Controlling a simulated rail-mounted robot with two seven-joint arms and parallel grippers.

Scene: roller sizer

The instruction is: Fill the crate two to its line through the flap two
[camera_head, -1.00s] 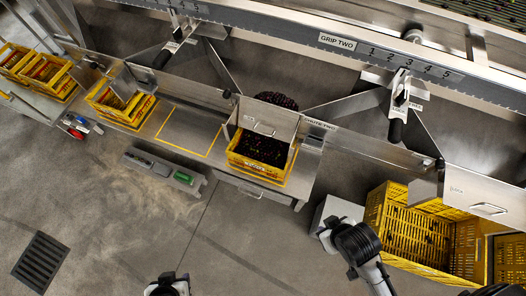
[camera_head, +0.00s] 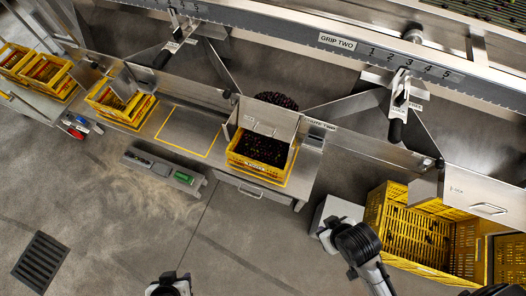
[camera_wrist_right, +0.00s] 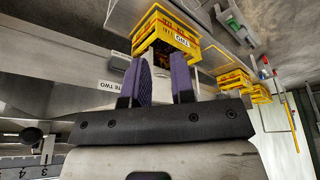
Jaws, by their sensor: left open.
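Crate two (camera_head: 256,173) is a yellow crate on the bench under the metal chute. Dark round fruit (camera_head: 262,150) lies in it; I cannot make out its line. It also shows in the right wrist view, labelled TWO (camera_wrist_right: 181,41). Flap two (camera_head: 266,121) is the metal plate with a handle above the crate's back part. More dark fruit (camera_head: 276,100) sits behind it. My left gripper (camera_head: 168,285) is open at the bottom edge, well in front of the bench.
Other yellow crates (camera_head: 117,112) stand along the bench to the left. An empty yellow outlined spot (camera_head: 188,131) lies beside crate two. A large yellow crate (camera_head: 410,230) stands at the right. A grey tray (camera_head: 165,171) lies before the bench. The floor in front is mostly clear.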

